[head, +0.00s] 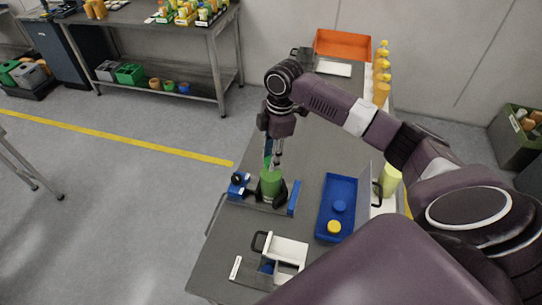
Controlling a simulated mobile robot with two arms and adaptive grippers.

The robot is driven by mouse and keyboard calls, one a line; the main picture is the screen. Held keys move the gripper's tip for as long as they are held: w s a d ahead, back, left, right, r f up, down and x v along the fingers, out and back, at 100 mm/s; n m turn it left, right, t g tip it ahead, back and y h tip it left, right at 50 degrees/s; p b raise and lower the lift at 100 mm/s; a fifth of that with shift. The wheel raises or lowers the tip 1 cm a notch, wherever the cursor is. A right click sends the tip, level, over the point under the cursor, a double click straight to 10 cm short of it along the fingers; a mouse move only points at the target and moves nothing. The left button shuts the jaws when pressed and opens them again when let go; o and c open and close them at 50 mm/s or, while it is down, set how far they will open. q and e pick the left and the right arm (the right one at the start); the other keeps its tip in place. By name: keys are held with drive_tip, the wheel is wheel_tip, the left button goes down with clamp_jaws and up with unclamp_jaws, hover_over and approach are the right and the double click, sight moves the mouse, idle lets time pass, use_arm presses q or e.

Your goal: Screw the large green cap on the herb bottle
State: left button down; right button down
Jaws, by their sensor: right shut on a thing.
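My right gripper (276,160) reaches down from above the workbench, with its fingertips at the top of a green object in the blue fixture. It is shut on the large green cap (271,175), which sits at the top of the herb bottle (270,188). The bottle stands upright between the parts of the blue clamp fixture (238,187). Cap and bottle are both green and small in view, so I cannot tell where one ends or how far the cap is on. My left gripper is not in view.
A blue tray (323,225) right of the fixture holds a blue cap (340,206) and a yellow cap (334,227). A white box with compartments (290,249) stands in front. Several orange-yellow bottles (381,75) and an orange tray (343,42) are at the back.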

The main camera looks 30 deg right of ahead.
drive_tip(key=m, duration=0.5)
drive_tip(key=m+t, duration=0.1)
drive_tip(key=m, duration=0.5)
drive_tip(key=shift+h, duration=0.4)
drive_tip(key=c, duration=1.4)
unclamp_jaws()
